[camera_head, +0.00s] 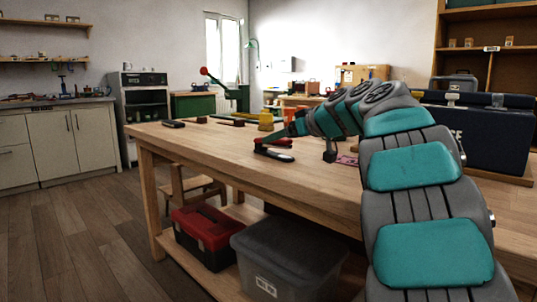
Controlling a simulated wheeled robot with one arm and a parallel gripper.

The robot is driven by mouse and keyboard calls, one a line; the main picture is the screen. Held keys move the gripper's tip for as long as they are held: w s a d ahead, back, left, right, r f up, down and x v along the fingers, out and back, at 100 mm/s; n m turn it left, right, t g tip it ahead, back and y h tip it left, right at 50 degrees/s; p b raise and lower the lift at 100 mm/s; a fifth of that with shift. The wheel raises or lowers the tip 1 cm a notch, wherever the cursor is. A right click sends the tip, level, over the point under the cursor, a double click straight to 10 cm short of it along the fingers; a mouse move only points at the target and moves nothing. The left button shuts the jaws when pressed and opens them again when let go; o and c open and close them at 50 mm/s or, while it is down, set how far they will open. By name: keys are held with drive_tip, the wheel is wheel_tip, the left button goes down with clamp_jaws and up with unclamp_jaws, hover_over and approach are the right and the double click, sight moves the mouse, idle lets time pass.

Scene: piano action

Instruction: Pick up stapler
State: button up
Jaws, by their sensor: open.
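A red and black object that looks like the stapler (273,153) lies on the wooden workbench (225,152), near its front edge. My arm reaches in from the lower right and bends down to the left over the bench. My gripper (287,132) is at the arm's far end, just above and beside the stapler, and is open. The fingers are small and dark here, so I cannot tell whether they touch the stapler or are apart from it. The gripper hides part of the stapler's far side.
A yellow object (265,121) and several small dark tools lie farther back on the bench. A dark case (480,135) stands at the right. A red toolbox (207,236) and a grey lidded bin (288,257) sit on the shelf below. The bench's left front is clear.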

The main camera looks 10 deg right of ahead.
drive_tip(key=x, duration=0.4)
drive_tip(key=shift+w+d, duration=0.2)
drive_tip(key=shift+d, duration=0.05)
drive_tip(key=shift+w+a+f+p, duration=0.15)
drive_tip(key=shift+w+a+p, duration=0.15)
drive_tip(key=shift+w, duration=0.15)
drive_tip(key=shift+c, duration=0.4)
clamp_jaws()
